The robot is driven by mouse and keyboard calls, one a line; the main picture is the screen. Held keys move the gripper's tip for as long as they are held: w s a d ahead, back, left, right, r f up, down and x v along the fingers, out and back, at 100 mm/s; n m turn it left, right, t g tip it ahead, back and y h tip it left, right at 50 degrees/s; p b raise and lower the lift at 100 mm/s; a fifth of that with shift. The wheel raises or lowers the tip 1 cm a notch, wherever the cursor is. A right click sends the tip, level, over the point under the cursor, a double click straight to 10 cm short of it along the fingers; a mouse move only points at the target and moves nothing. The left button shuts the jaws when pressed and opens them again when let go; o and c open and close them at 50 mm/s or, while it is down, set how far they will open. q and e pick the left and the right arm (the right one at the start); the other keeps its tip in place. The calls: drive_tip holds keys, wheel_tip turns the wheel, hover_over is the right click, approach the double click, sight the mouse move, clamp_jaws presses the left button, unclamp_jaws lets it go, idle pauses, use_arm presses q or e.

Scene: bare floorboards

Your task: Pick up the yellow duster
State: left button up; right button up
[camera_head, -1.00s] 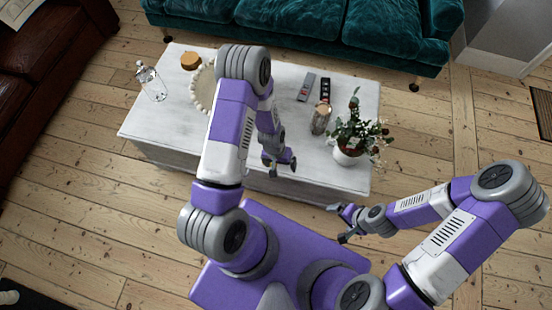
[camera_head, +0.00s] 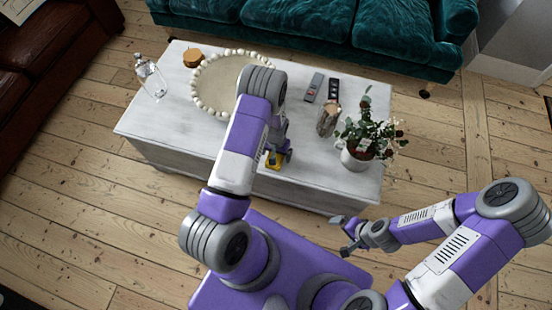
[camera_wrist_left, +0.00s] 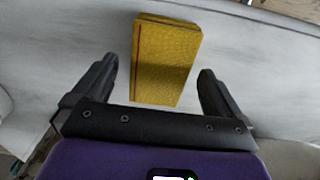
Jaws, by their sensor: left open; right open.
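The yellow duster (camera_wrist_left: 164,62) is a flat, folded yellow block with a dark red line near one edge. It lies on the white table (camera_head: 165,130). In the left wrist view it sits between and beyond the two fingers of my left gripper (camera_wrist_left: 158,85), which is open, with a gap on both sides. In the head view a small yellow part of the duster (camera_head: 273,163) shows beside my left gripper (camera_head: 279,158); my left arm hides part of the area. My right gripper (camera_head: 345,235) is open and empty over the floor, off the table's front right side.
On the table are a beaded tray (camera_head: 198,92), a clear bottle (camera_head: 151,78), a round wooden box (camera_head: 193,57), two remotes (camera_head: 314,87), a jar (camera_head: 328,118) and a potted plant (camera_head: 357,157). A teal sofa (camera_head: 300,22) stands behind; a brown sofa (camera_head: 50,65) is at left.

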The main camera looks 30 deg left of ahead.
sight(276, 156)
use_arm(q)
drive_tip(key=shift+f, duration=0.15)
drive_tip(key=shift+c, duration=0.3)
drive_tip(key=c, duration=1.1)
drive_tip(key=shift+o, duration=0.2)
wheel_tip(276, 156, up, 10)
drive_tip(key=p, duration=0.3)
drive_tip(key=shift+p, duration=0.3)
